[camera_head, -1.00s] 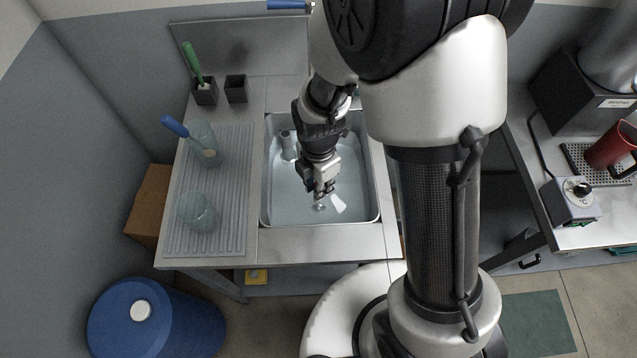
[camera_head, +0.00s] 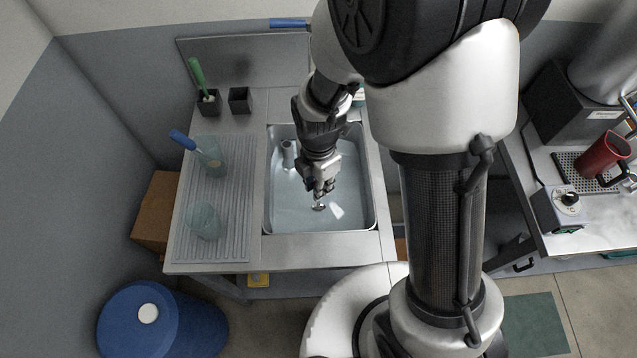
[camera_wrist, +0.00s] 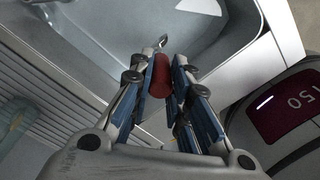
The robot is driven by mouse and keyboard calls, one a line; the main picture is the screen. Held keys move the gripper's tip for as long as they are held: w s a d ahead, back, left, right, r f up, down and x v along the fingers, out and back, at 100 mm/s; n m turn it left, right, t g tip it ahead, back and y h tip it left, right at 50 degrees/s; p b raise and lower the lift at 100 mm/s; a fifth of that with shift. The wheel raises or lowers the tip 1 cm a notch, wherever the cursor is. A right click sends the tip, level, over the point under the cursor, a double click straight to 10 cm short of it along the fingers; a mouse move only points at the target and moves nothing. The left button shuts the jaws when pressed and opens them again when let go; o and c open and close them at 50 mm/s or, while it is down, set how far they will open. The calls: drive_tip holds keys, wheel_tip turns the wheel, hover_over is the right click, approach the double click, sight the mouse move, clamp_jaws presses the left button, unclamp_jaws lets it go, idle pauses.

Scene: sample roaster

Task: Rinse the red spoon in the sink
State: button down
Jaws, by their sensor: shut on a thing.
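My gripper (camera_head: 322,190) hangs over the sink (camera_head: 283,222), its fingers pointing down into the basin. In the wrist view my gripper (camera_wrist: 165,85) is shut on the red handle of the red spoon (camera_wrist: 160,78). The spoon's metal bowl (camera_wrist: 162,41) sticks out past the fingertips over the basin. In the head view only the spoon's metal end (camera_head: 319,206) shows below the fingers, and the red handle is hidden. The basin looks pale blue and shiny inside. I cannot tell whether the spoon touches water.
Left of the sink, a ribbed drainboard (camera_head: 240,215) bears a glass with a blue-handled tool (camera_head: 212,158) and another glass (camera_head: 204,221). Behind stand a dark holder with a green-handled brush (camera_head: 209,102) and a second dark holder (camera_head: 240,99). A grey cylinder (camera_head: 288,152) stands in the basin's back-left corner.

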drive_tip(key=shift+r+p, duration=3.05)
drive_tip(key=shift+r, duration=1.1)
wheel_tip(320, 180, up, 4)
drive_tip(key=p, duration=0.3)
